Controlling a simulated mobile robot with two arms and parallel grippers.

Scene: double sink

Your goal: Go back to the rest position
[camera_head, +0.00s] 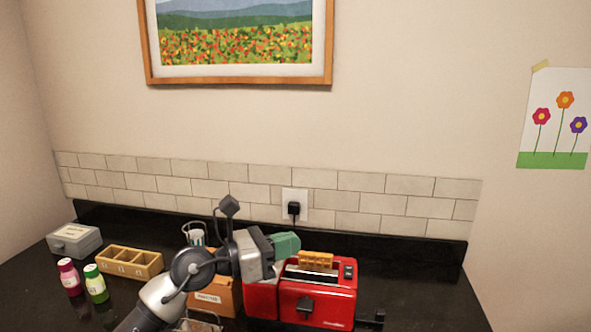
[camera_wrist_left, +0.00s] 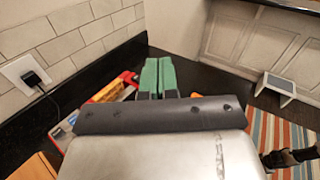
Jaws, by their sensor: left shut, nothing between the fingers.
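My left gripper (camera_head: 286,244) comes in from the left in the head view and hangs over the left end of the red toaster (camera_head: 327,305). Its green fingers show in the left wrist view (camera_wrist_left: 158,76), closed together with nothing between them. Orange-brown slices of bread (camera_head: 316,260) stick up from the toaster slot. In the left wrist view the toaster (camera_wrist_left: 128,80) is partly hidden behind the fingers. My right gripper is not clearly visible in either view.
On the black counter (camera_head: 420,290) stand a grey box (camera_head: 74,240), a wooden divided tray (camera_head: 130,263), a pink bottle (camera_head: 69,277), a green bottle (camera_head: 96,284) and an orange-brown box (camera_head: 222,296). A black plug (camera_head: 294,210) sits in the wall outlet. The counter's right end is mostly clear.

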